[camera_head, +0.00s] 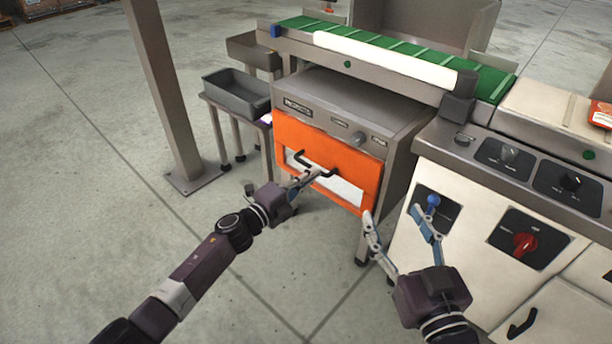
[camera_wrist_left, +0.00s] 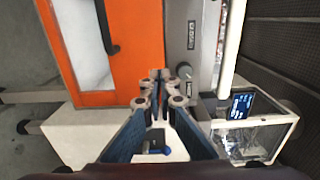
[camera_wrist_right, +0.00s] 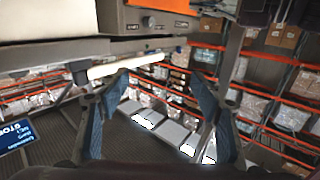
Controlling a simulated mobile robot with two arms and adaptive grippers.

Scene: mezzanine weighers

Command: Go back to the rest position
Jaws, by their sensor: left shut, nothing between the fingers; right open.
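My left gripper (camera_head: 308,178) is shut and empty in front of the orange door in the head view, just below its black handle (camera_head: 318,168). Its closed fingers show in the left wrist view (camera_wrist_left: 158,76), with the handle (camera_wrist_left: 106,28) off to the upper left, apart from the fingertips. My right gripper (camera_head: 392,212) is open and empty in front of the white cabinet, to the right of the orange door. In the right wrist view its fingers (camera_wrist_right: 158,78) stand apart with nothing between them.
The grey machine's orange door (camera_head: 290,137) is closed. A white cabinet (camera_head: 480,210) with a red knob (camera_head: 524,243) and a blue knob (camera_head: 433,201) stands to the right. A grey tray (camera_head: 237,92) and a steel post (camera_head: 165,90) are left. The left floor is clear.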

